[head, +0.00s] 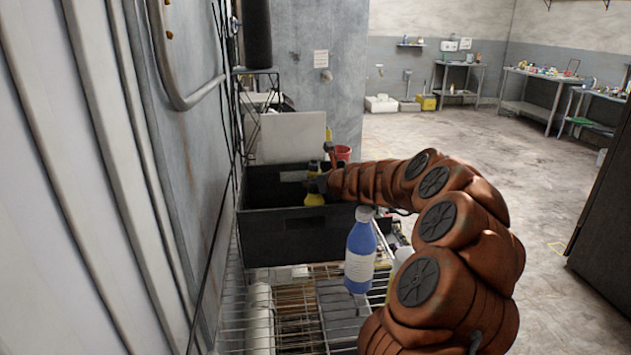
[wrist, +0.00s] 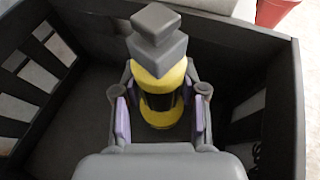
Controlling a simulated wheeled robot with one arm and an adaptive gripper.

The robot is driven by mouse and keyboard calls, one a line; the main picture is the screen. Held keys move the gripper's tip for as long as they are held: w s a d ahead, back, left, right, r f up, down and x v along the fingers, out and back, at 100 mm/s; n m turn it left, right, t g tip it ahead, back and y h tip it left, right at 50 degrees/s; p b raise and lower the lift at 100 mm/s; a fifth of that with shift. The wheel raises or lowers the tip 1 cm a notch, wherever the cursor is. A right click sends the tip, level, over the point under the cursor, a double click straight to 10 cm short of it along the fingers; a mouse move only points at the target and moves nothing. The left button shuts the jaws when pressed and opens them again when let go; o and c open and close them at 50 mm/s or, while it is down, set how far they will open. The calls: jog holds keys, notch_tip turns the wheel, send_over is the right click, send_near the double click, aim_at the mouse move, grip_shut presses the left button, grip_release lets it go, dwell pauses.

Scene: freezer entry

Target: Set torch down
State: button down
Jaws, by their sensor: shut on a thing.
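The torch (wrist: 158,112) has a yellow and black body and a grey blocky end. It stands roughly upright inside the black crate (head: 290,230), and its yellow part (head: 314,198) shows over the crate's rim in the head view. My gripper (wrist: 160,104) is shut on the torch, with one finger on each side. In the head view my gripper (head: 318,182) is at the crate's right part, partly hidden by my arm. I cannot tell whether the torch touches the crate floor. The crate's walls (wrist: 285,90) rise around it in the wrist view.
A blue bottle (head: 360,258) with a white label stands in front of the crate on a wire rack (head: 240,318). A red container (head: 343,153) is behind the crate. The crate floor left of the torch looks clear. A grey door (head: 170,120) borders the left side.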

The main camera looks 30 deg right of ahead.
jog(key=shift+f, duration=0.2)
jog(key=shift+f, duration=0.15)
jog(key=c, duration=1)
grip_release()
jog(key=shift+c, duration=0.2)
jog(key=o, duration=0.4)
jog(key=shift+a+f, duration=0.1)
jog(key=shift+f, duration=0.1)
jog(key=shift+r, duration=0.4)
jog(key=shift+s+r, duration=0.2)
jog(key=shift+r, duration=0.05)
jog(key=v, duration=1.1)
jog(key=shift+s+r, duration=0.3)
